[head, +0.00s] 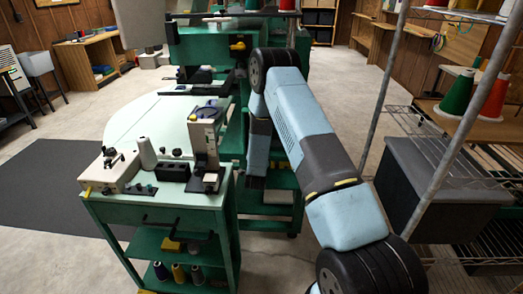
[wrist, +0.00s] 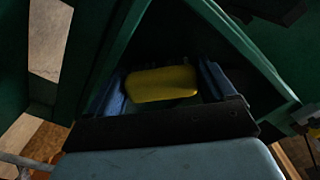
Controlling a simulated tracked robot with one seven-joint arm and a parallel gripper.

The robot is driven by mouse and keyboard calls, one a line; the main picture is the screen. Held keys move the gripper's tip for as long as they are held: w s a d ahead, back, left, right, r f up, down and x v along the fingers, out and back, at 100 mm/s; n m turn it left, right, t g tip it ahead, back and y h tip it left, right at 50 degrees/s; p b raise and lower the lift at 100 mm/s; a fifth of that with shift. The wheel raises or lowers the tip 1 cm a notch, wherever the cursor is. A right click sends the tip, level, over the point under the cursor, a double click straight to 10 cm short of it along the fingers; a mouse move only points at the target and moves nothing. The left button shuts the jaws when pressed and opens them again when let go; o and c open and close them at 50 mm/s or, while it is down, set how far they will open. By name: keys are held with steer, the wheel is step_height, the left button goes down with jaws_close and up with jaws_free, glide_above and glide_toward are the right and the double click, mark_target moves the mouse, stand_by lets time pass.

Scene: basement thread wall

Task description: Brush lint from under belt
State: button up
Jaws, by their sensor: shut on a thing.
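My gripper (wrist: 163,88) has a blue finger on each side of a yellow rounded block (wrist: 162,83), which looks like the back of the brush. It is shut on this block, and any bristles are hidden. In the wrist view the block is in front of a dark gap between green frame parts (wrist: 235,45). In the head view my arm reaches down beside the green machine (head: 205,45), and the gripper cannot be made out. I cannot see the belt or any lint clearly in either view.
A green trolley (head: 160,208) with a cone of thread and small devices stands at the front left, close to my arm. A pale round-ended table (head: 135,118) is behind it. A wire rack (head: 440,150) with a dark bin (head: 430,190) stands at right. Open floor (head: 340,75) lies beyond.

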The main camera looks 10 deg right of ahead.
steer(key=shift+a, duration=0.1)
steer(key=shift+v, duration=2.95)
steer(key=shift+s, duration=0.15)
steer(key=v, duration=0.2)
steer(key=shift+s+a, duration=0.1)
steer(key=shift+s, duration=0.3)
